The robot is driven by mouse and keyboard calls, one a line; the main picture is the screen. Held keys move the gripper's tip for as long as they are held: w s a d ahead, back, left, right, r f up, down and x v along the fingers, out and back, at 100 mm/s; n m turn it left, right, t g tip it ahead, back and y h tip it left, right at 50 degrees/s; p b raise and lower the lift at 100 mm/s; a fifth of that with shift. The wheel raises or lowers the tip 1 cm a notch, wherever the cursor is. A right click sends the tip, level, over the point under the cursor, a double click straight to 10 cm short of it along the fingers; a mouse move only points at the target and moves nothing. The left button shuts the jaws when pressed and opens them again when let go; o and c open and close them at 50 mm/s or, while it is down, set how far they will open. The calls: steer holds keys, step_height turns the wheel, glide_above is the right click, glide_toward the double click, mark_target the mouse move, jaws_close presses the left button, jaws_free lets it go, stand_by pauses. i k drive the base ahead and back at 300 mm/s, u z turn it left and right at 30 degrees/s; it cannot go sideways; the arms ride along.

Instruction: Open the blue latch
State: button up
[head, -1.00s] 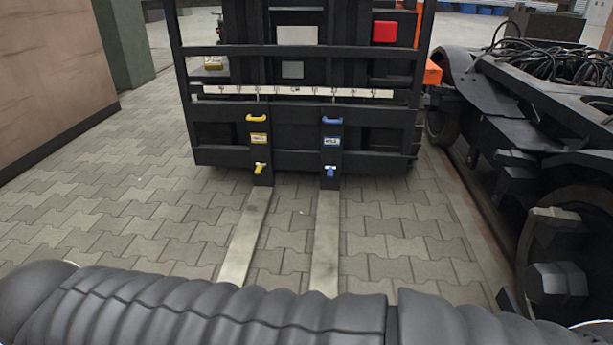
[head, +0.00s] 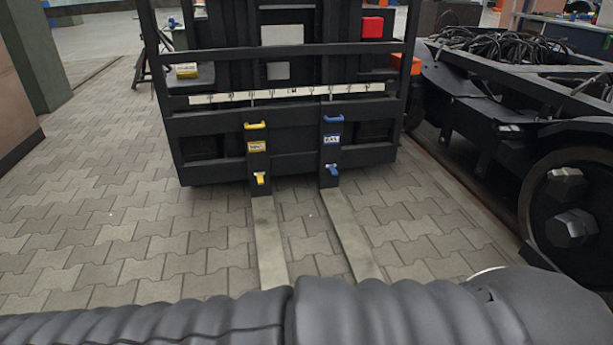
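The blue latch (head: 333,171) is a small blue lever low on the right fork bracket of a black forklift carriage (head: 215,155). A matching yellow latch (head: 260,179), with a yellow label and yellow handle (head: 255,126), is on the left bracket. My ribbed dark arm sleeve crosses the bottom of the head view, well apart from the latch. My gripper is not in view.
Two flat metal forks (head: 357,240) extend toward me over the paved floor (head: 120,240). A black bogie (head: 520,120) with wheels and cables stands at the right. A brown wall is at the left edge. The floor left of the forks is clear.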

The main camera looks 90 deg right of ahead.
mark_target(332, 167)
steer(key=i, duration=1.4)
steer(key=z, duration=1.9)
steer(key=i, duration=3.25)
steer(key=z, duration=3.7)
steer(key=i, duration=1.6)
